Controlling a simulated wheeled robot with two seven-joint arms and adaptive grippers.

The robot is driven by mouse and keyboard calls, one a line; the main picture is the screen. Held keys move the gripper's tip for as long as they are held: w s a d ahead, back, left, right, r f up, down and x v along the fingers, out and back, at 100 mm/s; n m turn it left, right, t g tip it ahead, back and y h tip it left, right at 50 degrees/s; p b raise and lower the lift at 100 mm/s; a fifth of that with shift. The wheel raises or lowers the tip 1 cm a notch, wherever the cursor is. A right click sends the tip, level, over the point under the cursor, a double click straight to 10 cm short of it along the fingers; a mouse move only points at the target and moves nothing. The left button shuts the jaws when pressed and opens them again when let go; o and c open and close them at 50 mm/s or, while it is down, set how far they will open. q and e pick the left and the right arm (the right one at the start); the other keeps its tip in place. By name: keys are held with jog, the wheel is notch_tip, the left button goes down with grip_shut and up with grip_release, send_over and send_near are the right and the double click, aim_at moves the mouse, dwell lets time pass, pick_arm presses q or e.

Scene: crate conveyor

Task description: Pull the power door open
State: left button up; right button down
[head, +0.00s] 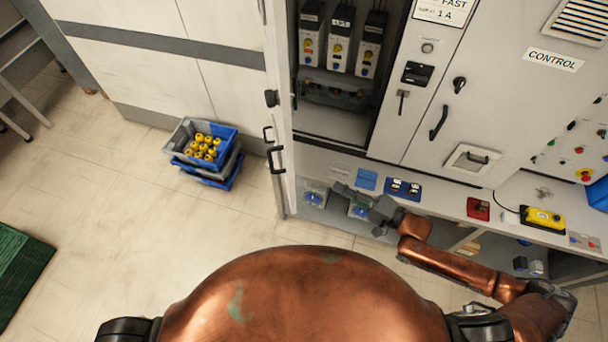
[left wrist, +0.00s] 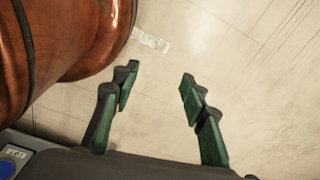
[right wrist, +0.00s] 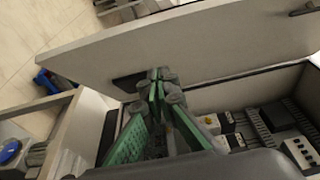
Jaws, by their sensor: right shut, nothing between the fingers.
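The power door (head: 279,95) is a pale panel seen nearly edge-on in the head view, swung out from the left side of the cabinet. A black handle (head: 276,160) shows on its outer side. In the right wrist view the door (right wrist: 220,45) fills the upper part, with the cabinet interior below it. My right gripper (head: 339,188) is shut and empty, on the inner side of the door; its fingertips (right wrist: 158,73) appear close to the panel, contact unclear. My left gripper (left wrist: 160,78) is open and empty over bare floor, and is out of the head view.
Breaker modules (head: 340,38) stand inside the open compartment. A ledge (head: 448,200) below holds a yellow box (head: 542,218) and small switches. Stacked blue and grey crates (head: 178,142) with yellow parts stand on the floor left of the door. A green crate (head: 20,270) is far left. The floor between is clear.

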pick_arm(q)
jog(key=r+p, duration=0.4)
jog(key=shift+w+r, duration=0.1)
jog(key=shift+w, duration=0.2)
pick_arm(e)
jog(key=s+a+x, duration=0.1)
jog(key=s+x, duration=0.1)
jog(key=x, duration=1)
jog(key=shift+a, duration=0.5)
jog(key=shift+s, duration=0.1)
